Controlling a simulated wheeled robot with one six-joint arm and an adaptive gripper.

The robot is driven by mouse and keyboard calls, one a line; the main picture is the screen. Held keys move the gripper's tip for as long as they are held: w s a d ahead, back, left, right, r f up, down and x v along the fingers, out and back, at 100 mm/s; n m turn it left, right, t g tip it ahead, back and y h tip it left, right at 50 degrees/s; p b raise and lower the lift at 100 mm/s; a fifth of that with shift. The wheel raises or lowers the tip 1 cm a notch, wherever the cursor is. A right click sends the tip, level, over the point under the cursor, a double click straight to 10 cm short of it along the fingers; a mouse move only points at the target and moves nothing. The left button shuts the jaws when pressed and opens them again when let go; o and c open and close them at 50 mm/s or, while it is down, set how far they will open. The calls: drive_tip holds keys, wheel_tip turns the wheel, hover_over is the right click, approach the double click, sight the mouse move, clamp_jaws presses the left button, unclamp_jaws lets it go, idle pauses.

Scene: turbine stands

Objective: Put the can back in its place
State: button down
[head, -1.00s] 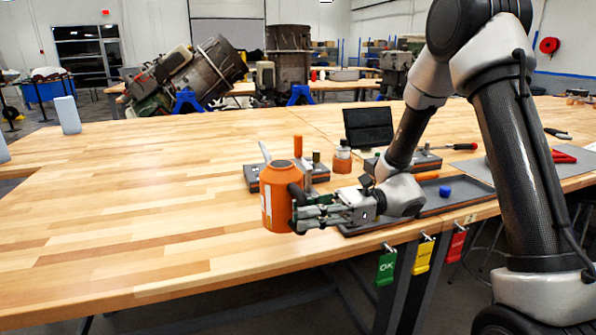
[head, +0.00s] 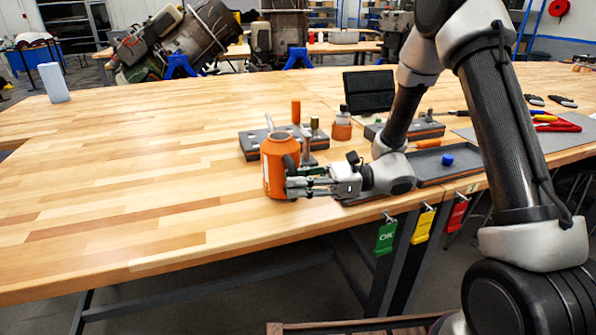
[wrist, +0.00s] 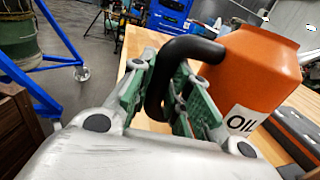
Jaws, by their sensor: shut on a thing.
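The can (head: 277,168) is orange with a black handle on its right side. In the head view it is upright over the front part of the wooden worktop. I cannot tell whether its base touches the wood. In the wrist view the can (wrist: 258,70) fills the upper right and shows a white OIL label. My gripper (head: 294,187) comes from the right, low on the can. Its green-padded fingers (wrist: 165,103) are shut around the black handle (wrist: 155,90). The far side of the can is hidden.
A dark holder block (head: 252,147) with upright tools stands just behind the can. A small orange-based bottle (head: 341,127) and a black screen (head: 369,91) are further back. A dark tray (head: 430,168) with a blue cap lies right. The worktop's left (head: 130,165) is clear.

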drive_tip(key=shift+f, duration=0.65)
drive_tip(key=c, duration=1.1)
unclamp_jaws()
drive_tip(key=shift+w+d, duration=0.15)
drive_tip(key=shift+d, duration=1.6)
drive_tip(key=shift+w+d, duration=0.1)
drive_tip(key=shift+d, duration=1.65)
